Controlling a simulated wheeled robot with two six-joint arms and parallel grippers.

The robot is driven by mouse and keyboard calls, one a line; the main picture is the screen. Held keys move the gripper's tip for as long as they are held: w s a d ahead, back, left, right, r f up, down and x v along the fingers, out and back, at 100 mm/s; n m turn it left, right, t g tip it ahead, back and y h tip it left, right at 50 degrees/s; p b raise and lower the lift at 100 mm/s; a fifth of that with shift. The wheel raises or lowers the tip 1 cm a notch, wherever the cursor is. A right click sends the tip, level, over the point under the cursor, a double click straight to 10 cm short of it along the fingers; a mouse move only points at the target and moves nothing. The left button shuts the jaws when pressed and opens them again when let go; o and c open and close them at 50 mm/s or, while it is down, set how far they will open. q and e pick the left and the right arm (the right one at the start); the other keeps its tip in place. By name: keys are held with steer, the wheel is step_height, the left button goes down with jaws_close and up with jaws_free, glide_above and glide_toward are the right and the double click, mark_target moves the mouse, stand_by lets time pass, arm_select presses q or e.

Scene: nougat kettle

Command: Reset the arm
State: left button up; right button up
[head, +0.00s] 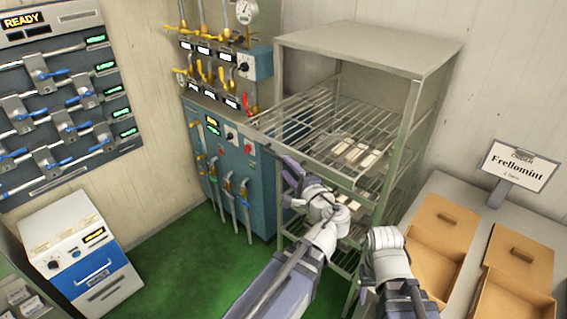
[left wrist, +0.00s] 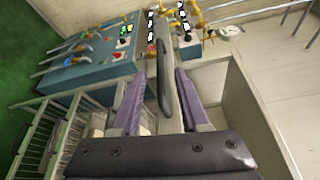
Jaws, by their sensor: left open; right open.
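My left gripper (head: 288,168) is raised in front of the wire rack, near its upper shelf at the left front corner. In the left wrist view its two purple fingers (left wrist: 160,88) stand apart. A dark narrow bar (left wrist: 164,85) shows between them; I cannot tell what it is or whether they touch it. My right arm (head: 392,265) rises from the bottom edge beside the rack's right front post. Its gripper fingers do not show.
A metal rack (head: 370,45) with wire shelves holds pale bars (head: 355,155). A blue cabinet (head: 230,170) with valves and pipes stands behind left. A table (head: 475,200) at right carries brown boxes (head: 445,222) and a sign (head: 518,165). Green floor (head: 190,255) is clear at left.

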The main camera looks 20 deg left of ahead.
arm_select(q)
steer(key=shift+s+d, duration=0.2)
steer(key=shift+d, duration=0.05)
stand_by(0.3)
steer(key=s+f+n+g+h, duration=0.4)
steer(key=f, duration=0.4)
steer(key=s+f+n+g+h, duration=0.3)
steer(key=f+n+g, duration=0.1)
steer(key=f, duration=0.5)
steer(key=s+d+f+g+h, duration=0.1)
steer(key=s+d+f+h, duration=0.1)
steer(key=s+d, duration=0.3)
steer(key=s+d+f+m+g+h+b, duration=0.1)
steer(key=s+d, duration=0.3)
steer(key=d, duration=0.8)
steer(key=shift+s+f+g+h, duration=0.35)
steer(key=shift+f+g+h, duration=0.25)
steer(key=shift+g+h, duration=0.15)
